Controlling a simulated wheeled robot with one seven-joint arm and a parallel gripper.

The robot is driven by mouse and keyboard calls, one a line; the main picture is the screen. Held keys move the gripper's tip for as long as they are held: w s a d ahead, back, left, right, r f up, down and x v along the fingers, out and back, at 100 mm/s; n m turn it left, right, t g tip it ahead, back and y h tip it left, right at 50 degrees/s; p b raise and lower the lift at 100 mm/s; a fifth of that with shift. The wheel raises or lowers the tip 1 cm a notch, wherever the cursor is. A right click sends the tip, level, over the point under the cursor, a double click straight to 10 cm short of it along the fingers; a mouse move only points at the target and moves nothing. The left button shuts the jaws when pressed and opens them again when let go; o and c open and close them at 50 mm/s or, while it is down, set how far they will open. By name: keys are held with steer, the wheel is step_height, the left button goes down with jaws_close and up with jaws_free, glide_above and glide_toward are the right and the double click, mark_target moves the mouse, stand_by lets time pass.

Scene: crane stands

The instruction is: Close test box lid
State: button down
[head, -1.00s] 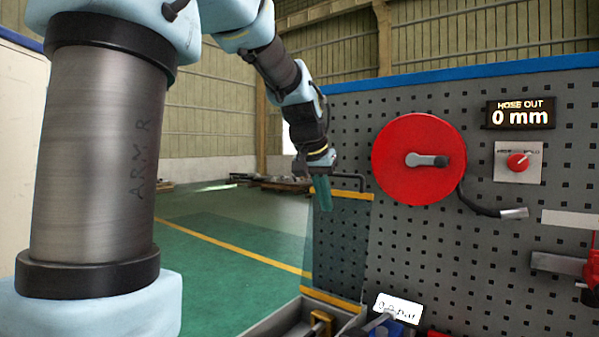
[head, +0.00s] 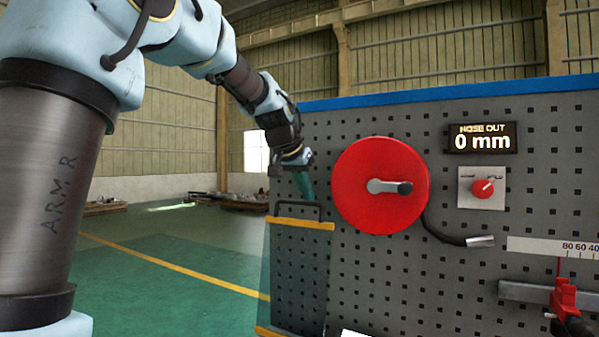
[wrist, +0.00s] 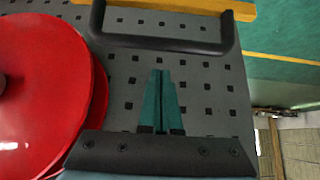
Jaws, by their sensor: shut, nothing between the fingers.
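The test box lid (head: 297,275) is a see-through panel with yellow strips at its top and bottom edges. It stands upright, open, in front of the pegboard in the head view. A black bar handle (head: 297,208) sits at its top edge; the handle also shows in the wrist view (wrist: 165,43). My gripper (head: 307,196) has teal fingers, shut and empty, pointing down just above the handle's right part. In the wrist view the fingertips (wrist: 160,74) point toward the handle bar, with a gap in the picture. I cannot tell about contact. The box body is out of view.
A red hose reel (head: 380,185) with a crank is on the pegboard (head: 440,270), close right of my gripper. A red clamp-like part (head: 565,300) is at lower right. Open green floor lies left.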

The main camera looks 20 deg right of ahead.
steer(key=s+a, duration=0.1)
steer(key=s+a+p, duration=0.1)
steer(key=a, duration=0.1)
steer(key=shift+s+f, duration=0.15)
steer(key=shift+s, duration=0.1)
steer(key=shift+s+f, duration=0.1)
